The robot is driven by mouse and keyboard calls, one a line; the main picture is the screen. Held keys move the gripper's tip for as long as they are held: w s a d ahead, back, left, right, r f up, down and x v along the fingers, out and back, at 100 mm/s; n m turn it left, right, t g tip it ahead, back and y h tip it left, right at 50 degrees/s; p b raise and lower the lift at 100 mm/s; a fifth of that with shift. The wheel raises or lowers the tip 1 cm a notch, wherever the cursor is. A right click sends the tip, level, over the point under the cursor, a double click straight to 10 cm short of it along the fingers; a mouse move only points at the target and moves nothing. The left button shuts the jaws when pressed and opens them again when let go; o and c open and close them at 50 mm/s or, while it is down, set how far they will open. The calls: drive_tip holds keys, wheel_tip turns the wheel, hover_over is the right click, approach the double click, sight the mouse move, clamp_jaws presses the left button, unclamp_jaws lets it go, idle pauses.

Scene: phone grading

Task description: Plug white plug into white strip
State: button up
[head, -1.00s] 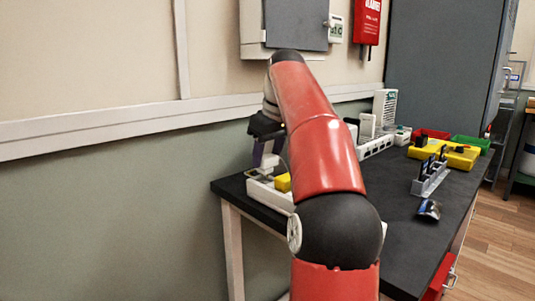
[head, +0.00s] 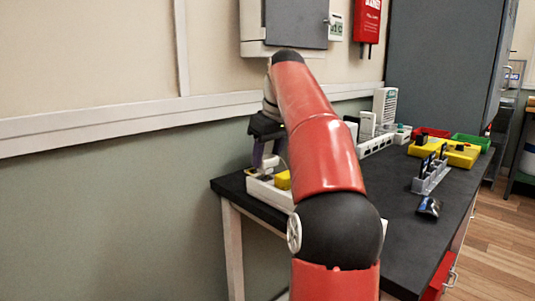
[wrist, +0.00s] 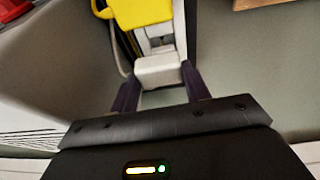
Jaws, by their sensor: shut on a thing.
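My gripper (wrist: 160,92) is shut on the white plug (wrist: 158,70), which sits between its dark purple fingers in the wrist view. In the head view my gripper (head: 262,158) is at the left end of the white strip (head: 268,193), with the plug's pale body just above or at the strip. The strip also shows beyond the plug in the wrist view (wrist: 163,36). I cannot tell whether the plug's pins are in a socket, as the plug hides its underside.
A yellow block (head: 283,180) sits on the strip close beside the held plug. My red arm covers part of the dark bench (head: 400,190).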

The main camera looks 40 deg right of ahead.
drive_tip(key=shift+f+b, duration=0.85)
drive_tip(key=shift+f, duration=0.4)
idle(0.3)
drive_tip(key=o, duration=1.5)
drive_tip(key=shift+o, duration=0.2)
drive_tip(key=shift+r, duration=0.1)
drive_tip(key=p+v, duration=0.3)
drive_tip(key=v, duration=0.4)
drive_tip(key=shift+r, duration=0.3)
